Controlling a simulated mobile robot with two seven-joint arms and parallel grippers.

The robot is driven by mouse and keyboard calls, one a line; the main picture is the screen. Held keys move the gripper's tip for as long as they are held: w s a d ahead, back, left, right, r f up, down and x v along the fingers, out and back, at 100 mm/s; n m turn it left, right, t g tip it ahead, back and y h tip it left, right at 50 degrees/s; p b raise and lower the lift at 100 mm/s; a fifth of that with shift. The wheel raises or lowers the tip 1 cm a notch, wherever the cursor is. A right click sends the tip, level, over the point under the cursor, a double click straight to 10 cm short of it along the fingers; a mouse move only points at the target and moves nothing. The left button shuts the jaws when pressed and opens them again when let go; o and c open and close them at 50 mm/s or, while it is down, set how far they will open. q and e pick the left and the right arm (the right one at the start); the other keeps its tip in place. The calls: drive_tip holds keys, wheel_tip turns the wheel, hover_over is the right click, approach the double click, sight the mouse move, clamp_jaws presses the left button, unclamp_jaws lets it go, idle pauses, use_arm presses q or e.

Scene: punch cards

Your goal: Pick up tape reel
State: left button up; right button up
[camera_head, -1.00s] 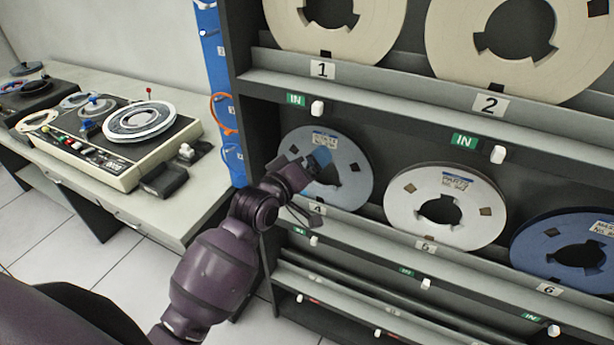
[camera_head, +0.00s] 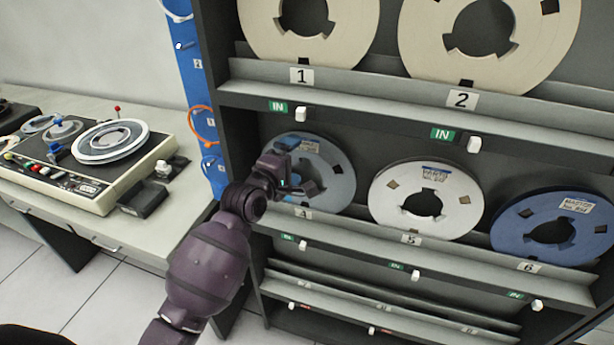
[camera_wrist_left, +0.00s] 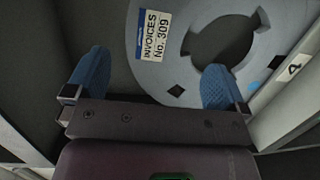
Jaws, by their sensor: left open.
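A grey-blue tape reel (camera_head: 340,165) stands in slot 4 of the rack's middle shelf. In the left wrist view this reel (camera_wrist_left: 180,60) has a label reading INVOICES No. 309. My left gripper (camera_head: 298,165) is open in front of the reel's left part and partly hides it. In the wrist view, one blue fingertip of the gripper (camera_wrist_left: 155,78) is outside the reel's edge and the other overlaps its face near the hub hole. Whether they touch the reel cannot be told. A white reel (camera_head: 386,205) stands in slot 5 and a blue reel (camera_head: 515,238) in slot 6.
Large cream reels (camera_head: 355,40) stand on the shelf above. The shelf's front lip (camera_head: 345,226) runs below the middle reels. The rack's dark side post (camera_head: 228,130) is close left of my gripper. A desk with a tape deck (camera_head: 85,170) is at the left.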

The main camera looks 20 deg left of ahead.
sight(306, 147)
use_arm(q)
drive_tip(key=shift+x, duration=2.75)
drive_tip(key=shift+a, duration=0.15)
drive_tip(key=c, duration=1.4)
drive_tip(key=shift+w+r, duration=0.1)
drive_tip(key=shift+c, duration=0.5)
drive_tip(key=shift+r, duration=3.6)
drive_tip(key=f+v, duration=0.1)
drive_tip(key=v, duration=1.7)
drive_tip(key=shift+f, duration=0.35)
